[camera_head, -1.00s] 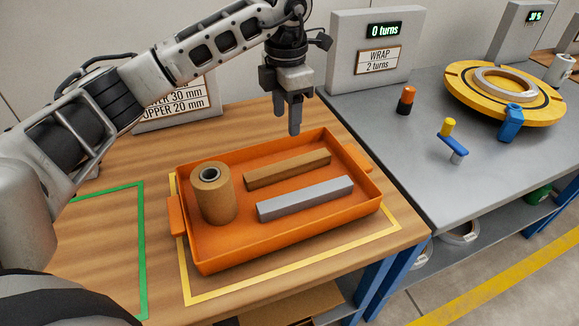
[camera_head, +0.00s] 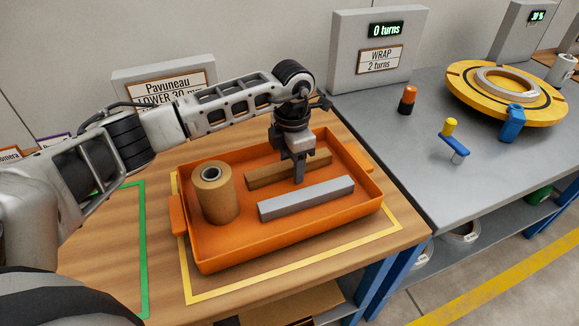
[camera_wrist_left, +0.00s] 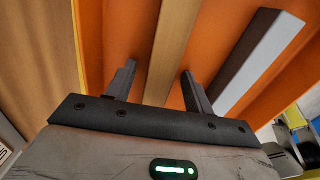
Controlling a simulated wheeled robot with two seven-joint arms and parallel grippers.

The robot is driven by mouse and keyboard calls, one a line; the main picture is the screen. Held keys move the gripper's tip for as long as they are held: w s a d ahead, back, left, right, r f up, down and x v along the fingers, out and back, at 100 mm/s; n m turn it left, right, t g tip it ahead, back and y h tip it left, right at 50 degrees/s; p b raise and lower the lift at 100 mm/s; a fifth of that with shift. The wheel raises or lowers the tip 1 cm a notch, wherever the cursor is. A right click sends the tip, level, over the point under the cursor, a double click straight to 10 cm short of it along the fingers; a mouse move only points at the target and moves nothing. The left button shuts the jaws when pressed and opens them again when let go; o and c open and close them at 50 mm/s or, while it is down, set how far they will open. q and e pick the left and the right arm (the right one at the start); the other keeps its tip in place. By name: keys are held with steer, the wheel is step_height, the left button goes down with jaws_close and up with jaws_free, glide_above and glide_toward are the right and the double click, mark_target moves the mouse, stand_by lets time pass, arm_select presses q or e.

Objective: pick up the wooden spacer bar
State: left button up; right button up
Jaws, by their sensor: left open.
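The wooden spacer bar (camera_head: 262,174) lies in the orange tray (camera_head: 200,256), toward its back wall and behind a grey bar (camera_head: 306,198). My left gripper (camera_head: 297,172) is over the wooden bar, pointing down, and hides part of it. In the left wrist view the wooden bar (camera_wrist_left: 172,50) runs between the two open fingers of my left gripper (camera_wrist_left: 158,85), with a gap on each side. The grey bar (camera_wrist_left: 262,55) also shows there, to the right of the fingers. My right gripper is not in view.
A brown roll (camera_head: 213,190) stands at the left end of the tray. The tray sits in a yellow outline on the wooden table (camera_head: 110,270). A grey bench (camera_head: 410,130) on the right holds a yellow turntable (camera_head: 470,95) and an orange-black cylinder (camera_head: 407,99).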

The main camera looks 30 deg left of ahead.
arm_select(q)
steer(key=c, duration=1.1)
steer(key=shift+r, duration=0.15)
